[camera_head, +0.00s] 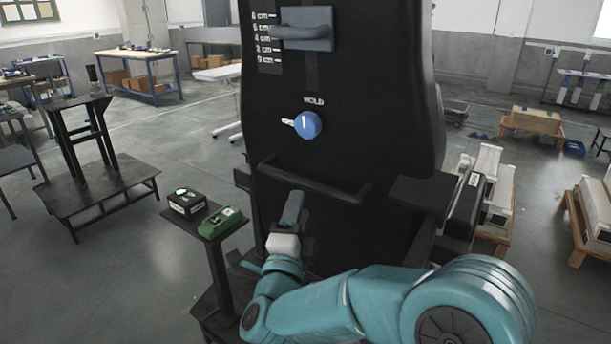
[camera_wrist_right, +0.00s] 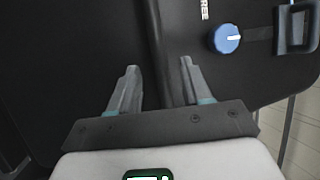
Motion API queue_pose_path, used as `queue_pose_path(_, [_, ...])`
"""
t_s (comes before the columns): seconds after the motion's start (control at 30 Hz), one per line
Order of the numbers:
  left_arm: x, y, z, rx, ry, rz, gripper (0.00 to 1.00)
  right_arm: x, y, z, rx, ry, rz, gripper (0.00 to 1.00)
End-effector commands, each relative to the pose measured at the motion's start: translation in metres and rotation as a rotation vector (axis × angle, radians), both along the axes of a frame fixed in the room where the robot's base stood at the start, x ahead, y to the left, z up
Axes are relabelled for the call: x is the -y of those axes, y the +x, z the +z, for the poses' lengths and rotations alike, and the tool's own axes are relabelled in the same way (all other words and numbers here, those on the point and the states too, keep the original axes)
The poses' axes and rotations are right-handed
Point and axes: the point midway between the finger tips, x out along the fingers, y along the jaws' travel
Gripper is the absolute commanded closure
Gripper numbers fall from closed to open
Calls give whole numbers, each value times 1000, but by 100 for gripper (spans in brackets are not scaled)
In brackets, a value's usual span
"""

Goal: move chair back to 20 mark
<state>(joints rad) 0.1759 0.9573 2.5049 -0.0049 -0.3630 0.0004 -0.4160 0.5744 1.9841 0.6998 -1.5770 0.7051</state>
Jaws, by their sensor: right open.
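The black chair back (camera_head: 345,170) stands upright in the middle of the head view. It bears a blue-grey handle (camera_head: 303,30) beside a white centimetre scale (camera_head: 265,45), whose readable marks run from 0 to 8. In the right wrist view the knob (camera_wrist_right: 226,38) shows near the word FREE, with the handle (camera_wrist_right: 297,28) at the right edge. My right gripper (camera_head: 293,207) is below the knob, near a black bar (camera_head: 312,180). Its fingers (camera_wrist_right: 158,88) are apart and empty. My left gripper is out of view.
A small black stand with a black box (camera_head: 187,201) and a green device (camera_head: 221,222) is left of my right gripper. A dark table (camera_head: 92,190) stands further left. Pallets with pale parts (camera_head: 487,190) are at the right. Open grey floor lies between.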

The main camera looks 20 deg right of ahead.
Motion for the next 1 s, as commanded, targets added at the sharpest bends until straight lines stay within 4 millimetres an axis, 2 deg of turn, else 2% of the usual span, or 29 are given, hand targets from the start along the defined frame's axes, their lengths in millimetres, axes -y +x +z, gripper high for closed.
queue_pose_path(0.1, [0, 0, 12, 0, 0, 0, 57, 15, 25, 11, 0, 0, -4, 52])
queue_pose_path(0.33, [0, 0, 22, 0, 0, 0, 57, 32, 59, 20, -1, 0, -1, 52])
queue_pose_path(0.5, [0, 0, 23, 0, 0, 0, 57, 36, 68, 22, -1, -1, 1, 52])
queue_pose_path(0.77, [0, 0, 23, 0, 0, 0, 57, 37, 68, 22, -1, -1, 1, 52])
queue_pose_path(0.9, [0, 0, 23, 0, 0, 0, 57, 36, 68, 22, 0, 0, 1, 97])
queue_pose_path(1.0, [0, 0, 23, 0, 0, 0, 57, 36, 68, 22, 0, 0, 1, 100])
